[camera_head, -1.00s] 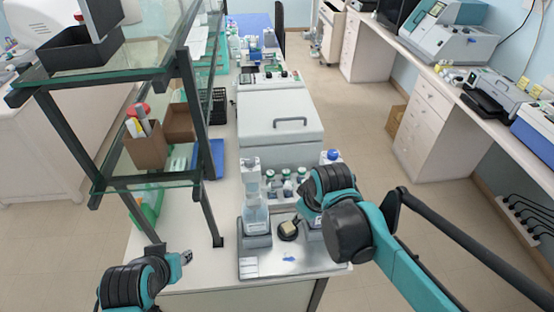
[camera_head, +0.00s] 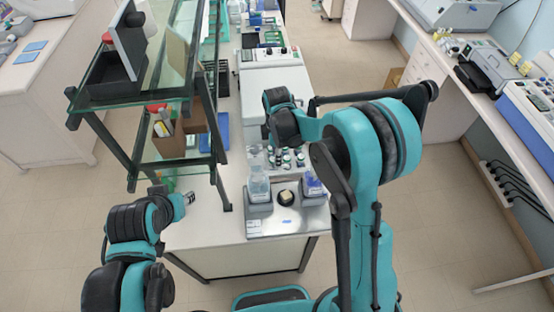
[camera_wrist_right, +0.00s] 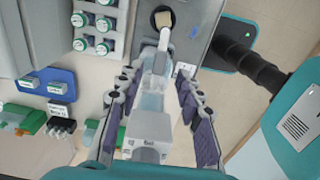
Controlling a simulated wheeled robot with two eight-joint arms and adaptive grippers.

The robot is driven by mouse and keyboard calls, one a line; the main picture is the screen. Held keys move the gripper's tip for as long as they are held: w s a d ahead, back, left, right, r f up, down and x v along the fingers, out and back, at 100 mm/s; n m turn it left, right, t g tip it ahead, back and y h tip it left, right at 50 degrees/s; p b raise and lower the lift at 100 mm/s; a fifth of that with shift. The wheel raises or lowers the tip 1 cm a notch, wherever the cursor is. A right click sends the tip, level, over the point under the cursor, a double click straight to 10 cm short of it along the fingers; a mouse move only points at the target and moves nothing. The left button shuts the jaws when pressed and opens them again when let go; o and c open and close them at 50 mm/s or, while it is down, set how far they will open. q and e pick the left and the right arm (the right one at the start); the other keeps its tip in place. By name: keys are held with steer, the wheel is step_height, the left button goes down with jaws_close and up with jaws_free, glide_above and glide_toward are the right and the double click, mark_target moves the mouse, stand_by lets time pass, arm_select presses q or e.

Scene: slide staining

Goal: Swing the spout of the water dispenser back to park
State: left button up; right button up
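The water dispenser (camera_head: 259,188), a clear bottle with pale blue liquid, stands upright on the left of the steel tray (camera_head: 270,228). In the right wrist view its white head (camera_wrist_right: 147,140) lies between my right gripper's fingers (camera_wrist_right: 157,80), which are spread, one along each side. I cannot tell whether they touch it. The pale spout (camera_wrist_right: 164,40) points towards the tan block (camera_wrist_right: 163,18) on the black round holder, which also shows in the head view (camera_head: 286,198). In the head view my right arm bends above the bench. My left gripper (camera_head: 188,198) is left of the tray, its fingers too small to judge.
A second dispenser with purple liquid (camera_head: 313,186) stands on the tray's right. Several green-capped vials (camera_wrist_right: 96,24) stand behind the tray. A glass-shelved rack (camera_head: 165,165) rises on the left, near my left arm. The bench front left of the tray is clear.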

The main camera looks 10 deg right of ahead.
steer(key=shift+f, duration=2.15)
jaws_close()
